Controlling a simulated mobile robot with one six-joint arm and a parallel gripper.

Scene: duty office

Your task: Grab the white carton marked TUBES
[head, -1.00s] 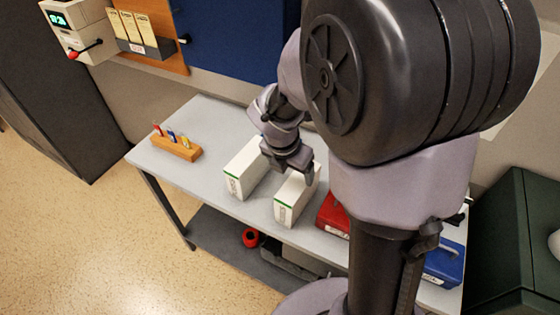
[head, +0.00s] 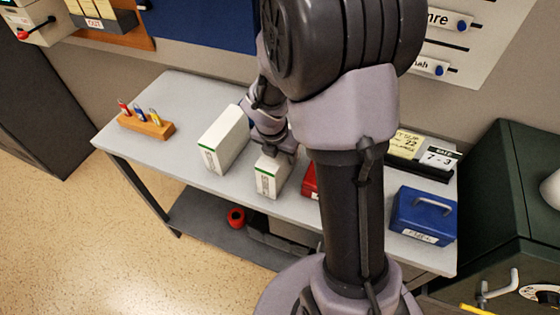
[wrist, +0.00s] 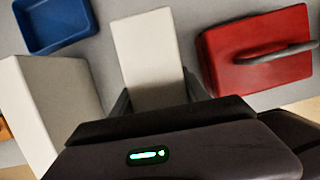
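Two white cartons with green trim stand on the grey table. The larger left carton (head: 225,138) also shows in the wrist view (wrist: 58,92). The smaller right carton (head: 270,178) is in the middle of the wrist view (wrist: 150,48). Their lettering is too small to read, so I cannot tell which is marked TUBES. My gripper (head: 275,150) is down at the top of the right carton. In the wrist view its fingers (wrist: 158,92) flank this carton with no clear gap; I cannot tell if they press on it.
A red box (wrist: 255,55) with a handle stands close to the right. A blue open bin (wrist: 55,24) shows in the wrist view. A blue cash box (head: 422,215) is at the table's right. A wooden pen block (head: 146,125) is at the left end, with clear tabletop near it.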

